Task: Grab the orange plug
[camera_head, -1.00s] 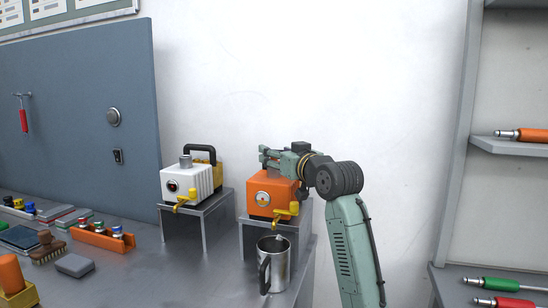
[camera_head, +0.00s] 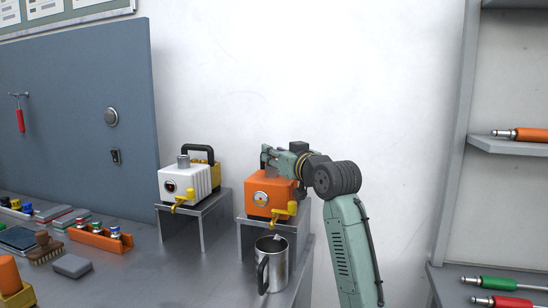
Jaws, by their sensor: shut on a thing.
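An orange machine (camera_head: 266,192) with a round gauge and a yellow tap stands on a small metal stand (camera_head: 255,228). My gripper (camera_head: 268,160) is at the top of this machine, coming in from the right. Its jaws are shut on the orange plug at the machine's top. The plug is mostly hidden by the fingers, and I cannot tell whether it is still seated in the machine.
A white machine (camera_head: 183,184) with a black handle stands on its own stand to the left. A metal mug (camera_head: 273,268) is in front of the orange machine. A shelf (camera_head: 500,145) with an orange-handled tool (camera_head: 530,135) is at the right.

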